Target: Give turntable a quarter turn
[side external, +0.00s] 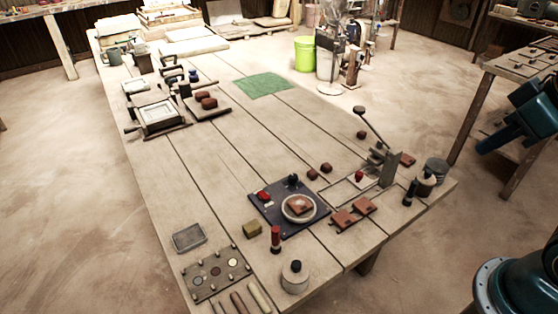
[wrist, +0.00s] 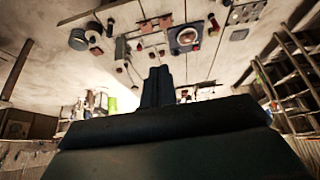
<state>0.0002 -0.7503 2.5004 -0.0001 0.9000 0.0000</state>
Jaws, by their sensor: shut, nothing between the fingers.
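The turntable (side external: 298,220) is a round pale disc on a dark blue board (side external: 263,213), near the front of the long table. A reddish-brown clay tile (side external: 300,206) lies on it. A red piece (side external: 263,196) and a dark knob (side external: 293,178) sit on the same board. The wrist view shows the turntable (wrist: 174,43) upside down, beyond my fingers. My gripper (wrist: 157,72) is shut and empty, well apart from the turntable.
A lever press (side external: 387,168) and clay tiles (side external: 344,218) stand right of the board. The table's middle is mostly clear around a green mat (side external: 263,83).

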